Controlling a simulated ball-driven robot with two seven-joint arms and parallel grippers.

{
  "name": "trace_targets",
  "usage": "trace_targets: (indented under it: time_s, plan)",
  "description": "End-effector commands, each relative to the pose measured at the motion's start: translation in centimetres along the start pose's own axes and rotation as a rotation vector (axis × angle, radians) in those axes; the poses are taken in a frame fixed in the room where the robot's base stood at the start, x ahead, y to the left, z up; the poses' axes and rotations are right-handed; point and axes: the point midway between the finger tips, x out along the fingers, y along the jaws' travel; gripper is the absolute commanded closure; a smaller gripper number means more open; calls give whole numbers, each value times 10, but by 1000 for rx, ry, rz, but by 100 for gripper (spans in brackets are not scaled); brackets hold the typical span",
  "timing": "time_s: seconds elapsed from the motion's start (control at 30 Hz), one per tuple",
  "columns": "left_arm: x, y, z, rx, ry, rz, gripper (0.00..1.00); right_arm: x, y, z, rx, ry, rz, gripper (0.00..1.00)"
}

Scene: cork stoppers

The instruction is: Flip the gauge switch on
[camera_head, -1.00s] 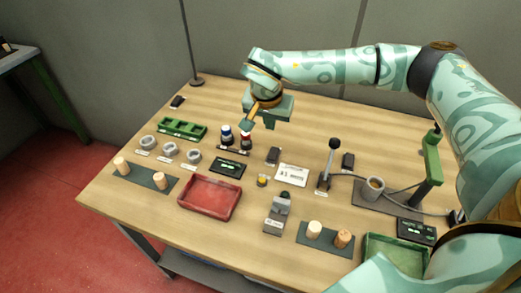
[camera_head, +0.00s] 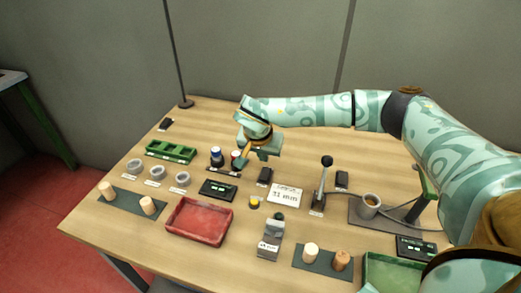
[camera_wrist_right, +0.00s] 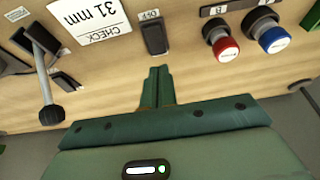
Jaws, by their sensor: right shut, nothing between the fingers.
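A small black switch (camera_head: 264,176) with a white label sits on the table left of the "31 mm" check card (camera_head: 285,195). It also shows in the wrist view (camera_wrist_right: 155,38), where its label is upside down and hard to read. My right gripper (camera_head: 263,157) hangs just behind this switch in the head view. In the wrist view its fingertips (camera_wrist_right: 158,72) are together and empty, pointing toward the switch with a gap in the picture. Similar black switches stand at the right (camera_head: 342,179) and far left (camera_head: 166,125). I cannot tell which is labelled gauge. My left gripper is out of view.
Red and blue knobs (camera_wrist_right: 227,48) stand beside the switch. A lever with a black knob (camera_head: 326,161) rises on its other side. A dark display (camera_head: 217,189), red tray (camera_head: 200,221), green rack (camera_head: 171,151) and corks (camera_head: 311,252) occupy the table.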

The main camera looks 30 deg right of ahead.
Motion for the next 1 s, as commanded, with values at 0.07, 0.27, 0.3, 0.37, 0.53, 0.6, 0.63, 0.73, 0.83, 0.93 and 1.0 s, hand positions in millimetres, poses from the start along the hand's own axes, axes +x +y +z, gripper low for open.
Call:
trace_targets:
  time_s: [0.07,0.27,0.3,0.37,0.53,0.6,0.63,0.73,0.83,0.93,1.0]
  plan:
    - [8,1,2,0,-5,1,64,20,0,2,0,-2,3,100]
    - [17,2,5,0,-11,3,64,47,0,7,-1,-2,1,100]
    - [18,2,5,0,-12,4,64,50,0,7,-1,-2,0,100]
    - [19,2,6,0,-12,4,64,53,0,8,-2,-1,0,100]
    - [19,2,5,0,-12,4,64,56,0,7,-2,1,-1,100]
    - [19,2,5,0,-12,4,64,56,0,7,-2,1,-1,100]
    - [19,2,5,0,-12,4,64,56,0,7,-2,1,-1,100]
    - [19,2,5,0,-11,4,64,55,0,7,-1,0,-1,100]
    - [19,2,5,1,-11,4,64,56,0,7,-2,-11,1,100]
    - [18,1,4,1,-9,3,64,59,1,6,-1,-72,10,100]
    - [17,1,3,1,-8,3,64,63,1,4,0,-141,12,100]
